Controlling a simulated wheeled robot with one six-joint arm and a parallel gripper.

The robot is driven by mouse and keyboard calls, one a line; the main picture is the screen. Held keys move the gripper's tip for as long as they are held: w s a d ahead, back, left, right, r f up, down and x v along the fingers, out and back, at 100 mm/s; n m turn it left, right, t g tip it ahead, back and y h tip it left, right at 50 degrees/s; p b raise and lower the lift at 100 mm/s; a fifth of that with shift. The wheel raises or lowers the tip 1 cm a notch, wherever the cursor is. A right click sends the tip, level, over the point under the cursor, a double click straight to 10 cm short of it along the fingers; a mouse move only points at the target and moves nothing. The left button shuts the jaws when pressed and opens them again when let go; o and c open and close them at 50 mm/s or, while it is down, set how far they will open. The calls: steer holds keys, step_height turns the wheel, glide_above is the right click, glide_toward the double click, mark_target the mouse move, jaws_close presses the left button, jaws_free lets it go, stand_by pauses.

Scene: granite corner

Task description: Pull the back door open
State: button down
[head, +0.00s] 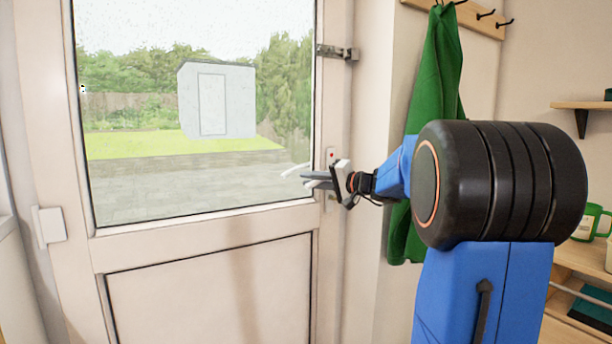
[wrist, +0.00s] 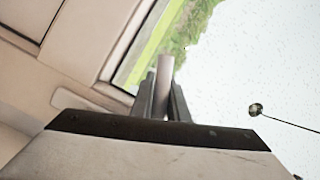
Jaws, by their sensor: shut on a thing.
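The back door (head: 215,260) is pale, with a large glass pane above and a panel below. It looks closed or nearly closed against its frame; a small gap cannot be told. A light lever handle (head: 295,169) sits at its right edge, partly hidden by my fingers. My gripper (head: 314,178) reaches it from the right and is shut on the handle. In the wrist view the pale handle bar (wrist: 165,72) stands between the two grey fingers of my gripper (wrist: 163,100).
A metal bolt (head: 337,52) sits high at the door's right edge. A green cloth (head: 435,70) hangs from a hook rail (head: 470,14) behind my arm. A shelf (head: 585,105) and a wooden unit (head: 575,260) with a green mug (head: 590,222) stand at right.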

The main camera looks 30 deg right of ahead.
mark_target(302, 188)
steer(key=shift+d+f+n+g+h, duration=0.35)
steer(key=shift+f+n, duration=0.45)
steer(key=shift+n, duration=0.4)
steer(key=shift+d+f+n+g+h, duration=0.25)
steer(key=shift+d+f+n+h, duration=0.2)
steer(key=shift+n, duration=0.25)
steer(key=shift+f, duration=0.1)
